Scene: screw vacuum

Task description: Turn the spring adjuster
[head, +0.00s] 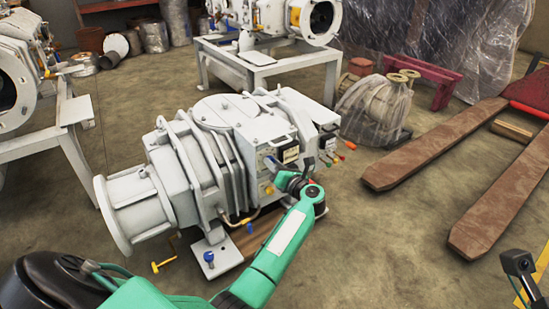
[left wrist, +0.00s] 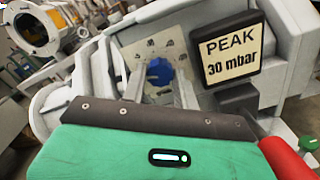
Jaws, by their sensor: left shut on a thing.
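The spring adjuster appears as a blue knob (left wrist: 158,72) on a pale scaled plate on the vacuum pump's side, in the left wrist view. My left gripper (head: 278,168) reaches the side of the grey pump (head: 205,150). In the left wrist view its two fingers (left wrist: 159,88) stand on either side of the blue knob and are shut on it.
A black sign reading "PEAK 30 mbar" (left wrist: 230,58) sits just right of the knob. Several coloured knobs (head: 335,155) stick out beside the pump's right end. A pallet truck's brown forks (head: 430,145) lie on the floor at right. Open floor lies between.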

